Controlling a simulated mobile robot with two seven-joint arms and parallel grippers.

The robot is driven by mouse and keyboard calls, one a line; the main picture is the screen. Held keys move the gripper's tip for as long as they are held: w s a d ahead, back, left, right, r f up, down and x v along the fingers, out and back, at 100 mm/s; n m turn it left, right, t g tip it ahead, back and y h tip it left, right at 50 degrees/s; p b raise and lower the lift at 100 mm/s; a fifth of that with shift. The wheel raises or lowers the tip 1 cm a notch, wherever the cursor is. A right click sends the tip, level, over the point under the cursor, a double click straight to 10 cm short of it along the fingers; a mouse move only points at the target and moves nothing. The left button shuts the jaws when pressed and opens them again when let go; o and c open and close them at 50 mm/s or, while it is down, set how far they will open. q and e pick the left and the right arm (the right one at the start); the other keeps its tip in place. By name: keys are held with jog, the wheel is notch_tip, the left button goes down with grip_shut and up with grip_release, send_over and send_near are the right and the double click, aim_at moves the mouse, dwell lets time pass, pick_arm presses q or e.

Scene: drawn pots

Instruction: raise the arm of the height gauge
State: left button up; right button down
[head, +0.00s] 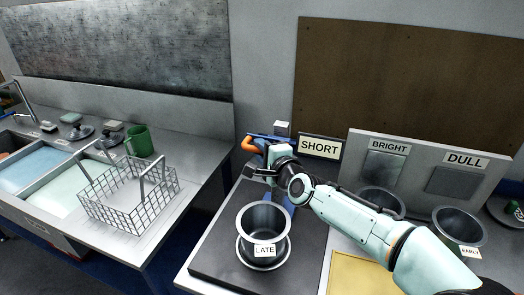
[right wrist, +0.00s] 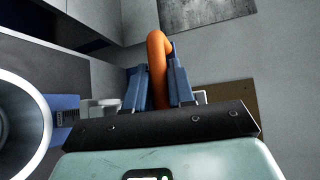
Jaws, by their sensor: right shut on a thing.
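The height gauge stands at the back of the dark plate, mostly hidden behind my right arm in the head view. Its orange handle (head: 250,146) sticks out to the left beside my right gripper (head: 254,160). In the right wrist view the orange bar (right wrist: 157,65) rises and bends at its top, between the two blue fingers of my right gripper (right wrist: 159,82), which is shut on it. A blue part with a dark marked scale (right wrist: 65,117) shows at the left there. A grey metal pot (head: 264,222) labelled LATE stands in front of the gauge. My left gripper is out of view.
A SHORT sign (head: 319,147) stands behind. BRIGHT and DULL panels (head: 467,160) are at right, with an EARLY pot (head: 458,228) and another pot in front. A wire basket (head: 130,193) and green mug (head: 139,141) sit on the left counter, across a gap.

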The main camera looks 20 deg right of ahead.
jog(key=shift+d+r, duration=0.1)
jog(key=shift+r, duration=0.4)
jog(key=c, duration=1.1)
grip_release()
jog(key=shift+o, duration=0.2)
jog(key=shift+f, duration=0.15)
jog(key=shift+s, duration=0.1)
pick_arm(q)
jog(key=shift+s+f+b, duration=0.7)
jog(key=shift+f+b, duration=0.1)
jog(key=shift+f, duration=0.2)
pick_arm(e)
jog(key=v, duration=1.3)
jog(key=shift+s, duration=0.15)
jog(key=shift+f, duration=0.1)
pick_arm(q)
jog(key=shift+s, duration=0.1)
